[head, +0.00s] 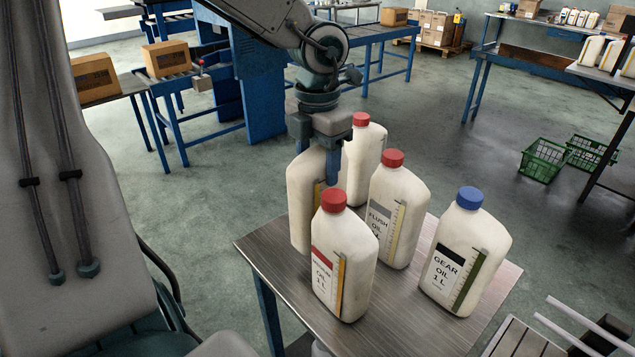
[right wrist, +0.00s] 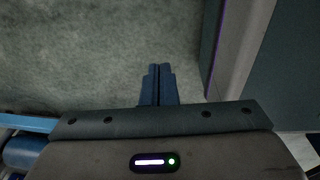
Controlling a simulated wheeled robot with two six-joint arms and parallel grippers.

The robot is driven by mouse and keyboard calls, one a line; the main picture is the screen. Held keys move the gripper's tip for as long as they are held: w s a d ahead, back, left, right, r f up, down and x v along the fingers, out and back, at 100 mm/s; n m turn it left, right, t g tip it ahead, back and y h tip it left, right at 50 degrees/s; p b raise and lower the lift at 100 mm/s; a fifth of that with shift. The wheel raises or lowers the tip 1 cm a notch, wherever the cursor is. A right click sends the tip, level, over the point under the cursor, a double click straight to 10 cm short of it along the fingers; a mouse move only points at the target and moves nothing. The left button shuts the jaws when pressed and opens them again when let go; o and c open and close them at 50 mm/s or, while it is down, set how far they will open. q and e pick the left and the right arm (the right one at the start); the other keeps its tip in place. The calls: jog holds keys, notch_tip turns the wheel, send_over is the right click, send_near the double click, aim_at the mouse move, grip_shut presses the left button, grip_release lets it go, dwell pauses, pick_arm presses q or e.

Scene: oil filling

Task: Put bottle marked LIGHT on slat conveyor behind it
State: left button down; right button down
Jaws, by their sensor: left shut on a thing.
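My left gripper (head: 325,165) is shut on a white bottle (head: 300,205) at the left of the steel table (head: 395,325). The gripper hides this bottle's cap, and its label is out of sight, so I cannot read LIGHT on it. It looks upright; I cannot tell whether its base touches the table. A slatted surface (head: 520,341), perhaps the slat conveyor, shows at the bottom right of the head view. My right gripper (right wrist: 160,70) is shut and empty in the right wrist view, above the floor.
Close around the held bottle stand a red-capped bottle (head: 325,235), a red-capped FLUSH bottle (head: 410,205), and a rear red-capped bottle (head: 375,145) with its label hidden. A blue-capped GEAR bottle (head: 490,240) stands at the right. Green baskets (head: 543,160) lie on the floor.

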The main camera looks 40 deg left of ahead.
aim_at(318, 152)
pick_arm(q)
notch_tip(318, 152, up, 4)
jog(key=p, duration=0.3)
jog(key=shift+s+d+p, duration=0.1)
jog(key=shift+p, duration=0.2)
jog(key=shift+r+p, duration=0.4)
jog(key=shift+p, duration=0.05)
jog(key=shift+r, duration=0.25)
